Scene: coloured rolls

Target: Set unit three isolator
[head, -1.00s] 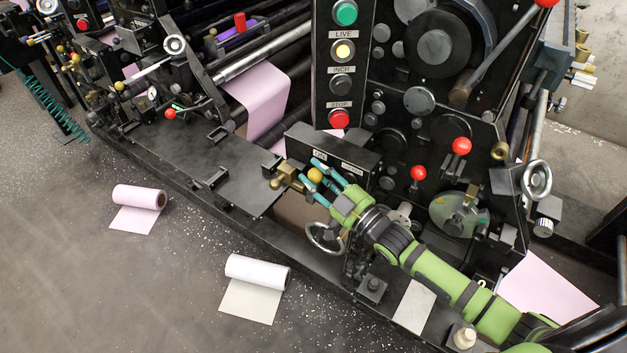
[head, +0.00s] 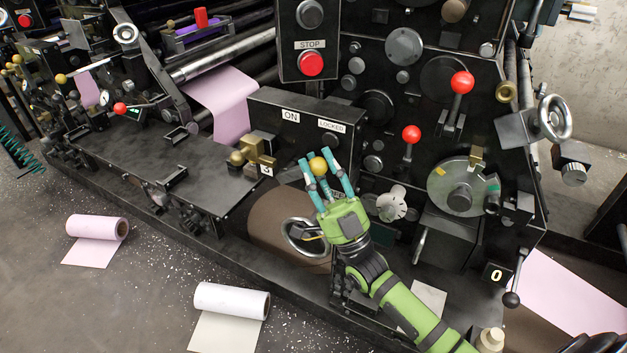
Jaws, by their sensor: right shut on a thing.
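The isolator box (head: 268,128) is black, with a white ON label (head: 291,116) at left and a LOCKED label (head: 331,126) at right. A yellow ball knob (head: 318,166) shows in front of its face, below and between the labels, nearer LOCKED. My right gripper (head: 322,168), green with teal fingers, is shut on this knob. Its fingers hide the lever behind the knob. A white tag marked 3 (head: 266,170) sits by a brass fitting (head: 252,156) left of the knob. My left gripper is not in view.
A handwheel (head: 303,237) is close left of my right wrist. Red-knobbed levers (head: 411,134) and a round dial plate (head: 462,187) stand to the right. A red STOP button (head: 312,64) is above. A pink roll (head: 97,228) and white roll (head: 231,300) lie on the floor.

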